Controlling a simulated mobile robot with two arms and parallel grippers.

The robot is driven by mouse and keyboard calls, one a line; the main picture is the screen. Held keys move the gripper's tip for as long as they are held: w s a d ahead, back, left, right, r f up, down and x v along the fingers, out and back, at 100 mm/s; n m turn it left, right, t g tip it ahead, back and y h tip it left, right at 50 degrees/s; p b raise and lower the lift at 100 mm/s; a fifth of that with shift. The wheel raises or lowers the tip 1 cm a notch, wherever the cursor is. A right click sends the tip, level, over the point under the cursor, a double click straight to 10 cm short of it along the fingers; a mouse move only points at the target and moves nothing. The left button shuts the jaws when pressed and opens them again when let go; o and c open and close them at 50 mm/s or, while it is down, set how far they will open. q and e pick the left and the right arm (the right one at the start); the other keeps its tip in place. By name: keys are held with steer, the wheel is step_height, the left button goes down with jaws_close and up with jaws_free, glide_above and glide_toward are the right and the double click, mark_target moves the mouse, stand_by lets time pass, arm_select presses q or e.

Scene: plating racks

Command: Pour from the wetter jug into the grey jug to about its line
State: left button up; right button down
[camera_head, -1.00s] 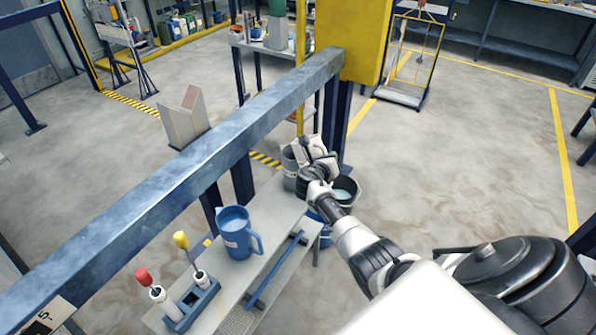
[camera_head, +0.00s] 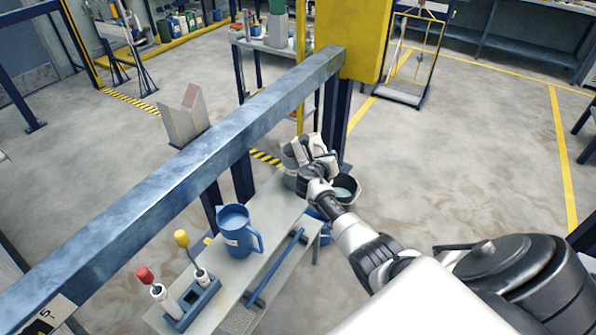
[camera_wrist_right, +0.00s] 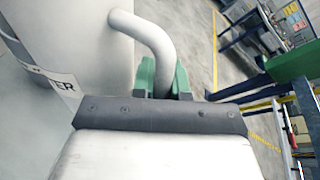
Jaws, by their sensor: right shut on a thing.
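A grey jug (camera_head: 290,170) is at the far end of the narrow bench, partly hidden by my right gripper (camera_head: 318,150). In the right wrist view the jug (camera_wrist_right: 65,35) is large and pale grey, with a label whose visible letters end in "TER". The green fingers of my right gripper (camera_wrist_right: 160,78) are shut on its curved handle. I cannot tell whether its base touches the bench. A blue jug (camera_head: 239,240) with a white label stands upright on the bench, with blue showing inside. My left gripper is not in view.
A dark bucket (camera_head: 350,188) with pale liquid stands beyond the bench end. A blue holder (camera_head: 193,305) with red- and yellow-topped tools is at the near end. A blue bar (camera_head: 274,266) lies along the bench. A heavy steel beam (camera_head: 180,170) runs alongside.

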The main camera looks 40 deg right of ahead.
steer(key=shift+w+r, duration=0.1)
steer(key=shift+r, duration=0.1)
steer(key=shift+r+p, duration=0.1)
steer(key=shift+p, duration=0.8)
stand_by(0.9)
steer(key=shift+n, duration=0.3)
steer(key=shift+w+r+g+p, duration=0.1)
steer(key=shift+g+p, duration=0.2)
steer(key=shift+p, duration=0.3)
stand_by(0.8)
steer(key=shift+p, duration=0.35)
